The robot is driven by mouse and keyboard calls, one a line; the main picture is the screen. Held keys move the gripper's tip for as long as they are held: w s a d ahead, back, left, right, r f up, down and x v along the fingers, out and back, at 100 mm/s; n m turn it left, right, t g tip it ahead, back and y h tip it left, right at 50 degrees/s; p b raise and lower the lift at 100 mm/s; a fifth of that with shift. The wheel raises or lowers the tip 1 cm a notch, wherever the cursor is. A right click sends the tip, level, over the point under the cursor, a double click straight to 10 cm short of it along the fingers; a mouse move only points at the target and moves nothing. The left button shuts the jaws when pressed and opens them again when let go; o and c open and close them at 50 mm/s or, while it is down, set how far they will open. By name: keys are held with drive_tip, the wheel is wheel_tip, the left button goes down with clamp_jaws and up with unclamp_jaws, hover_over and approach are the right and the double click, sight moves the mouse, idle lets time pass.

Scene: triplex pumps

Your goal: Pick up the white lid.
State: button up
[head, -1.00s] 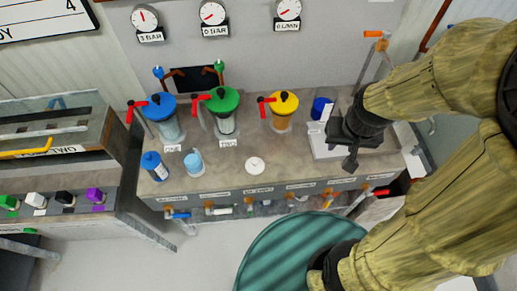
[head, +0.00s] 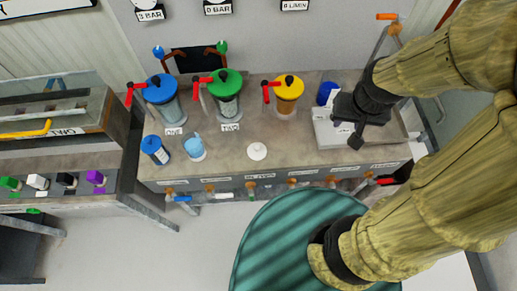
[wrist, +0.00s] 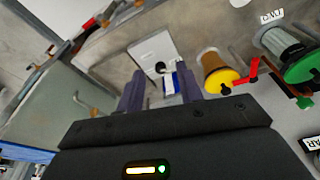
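The white lid (head: 257,151), a small round disc with a knob, lies on the grey counter (head: 310,155) in front of the yellow-topped pump, near the counter's front edge. It stands apart from other things. My gripper (head: 346,132) is to the right of the lid, above the white tray at the counter's right end. In the wrist view the two fingers of my gripper (wrist: 160,90) are spread apart with nothing held between them. I cannot make out the lid in the wrist view.
Pumps with blue (head: 161,89), green (head: 225,84) and yellow (head: 289,88) tops stand behind the lid. A light-blue jug (head: 194,149) and a blue-capped bottle (head: 154,150) stand to its left. The white tray (head: 323,130) and a blue-lidded jar (head: 327,92) are right. The counter around the lid is clear.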

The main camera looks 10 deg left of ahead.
drive_tip(key=o, duration=0.6)
drive_tip(key=shift+a, duration=0.15)
drive_tip(key=shift+c, duration=0.2)
drive_tip(key=o, duration=0.5)
drive_tip(key=a, duration=0.1)
drive_tip(key=w+a+f+b, duration=0.1)
drive_tip(key=shift+w+a+f+n, duration=0.2)
drive_tip(key=shift+a+n, duration=0.1)
drive_tip(key=shift+n, duration=0.1)
drive_tip(key=n+g+b, duration=0.3)
drive_tip(key=n+b, duration=0.2)
drive_tip(key=b, duration=0.1)
hover_over(258, 147)
wheel_tip(258, 147, down, 5)
drive_tip(key=shift+w+r, duration=0.1)
drive_tip(key=shift+r, duration=0.05)
wheel_tip(258, 147, down, 12)
drive_tip(key=shift+r+b, duration=0.1)
drive_tip(key=shift+b, duration=0.3)
drive_tip(key=shift+f, duration=0.25)
